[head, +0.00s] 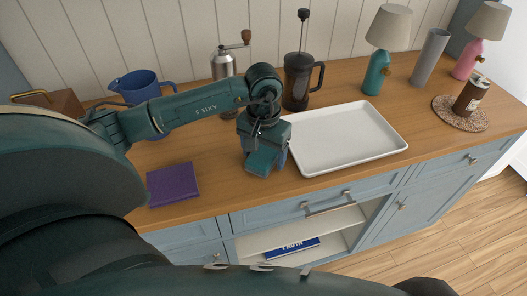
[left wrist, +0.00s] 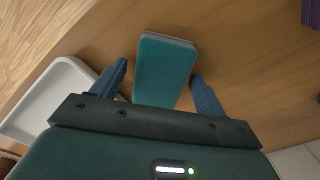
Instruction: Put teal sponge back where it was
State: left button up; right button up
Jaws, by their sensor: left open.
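The teal sponge (head: 262,162) lies on the wooden counter just left of the white tray, partly hidden by my left gripper in the head view. My left gripper (head: 266,158) points down over it. In the left wrist view the sponge (left wrist: 164,70) lies between the two blue fingers of my left gripper (left wrist: 160,85), which are apart with a gap on either side of it. My right gripper is not in view.
The empty white tray (head: 345,138) is close on the right. A purple book or cloth (head: 172,184) lies to the left. A grinder (head: 223,64), a French press (head: 297,80) and a blue pitcher (head: 138,86) stand behind. The counter's front edge (head: 245,206) is near.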

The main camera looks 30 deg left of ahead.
aim_at(263, 154)
pick_arm(q)
notch_tip(263, 154, up, 12)
jog(key=b, duration=0.1)
jog(key=shift+b, duration=0.3)
dwell(0.4)
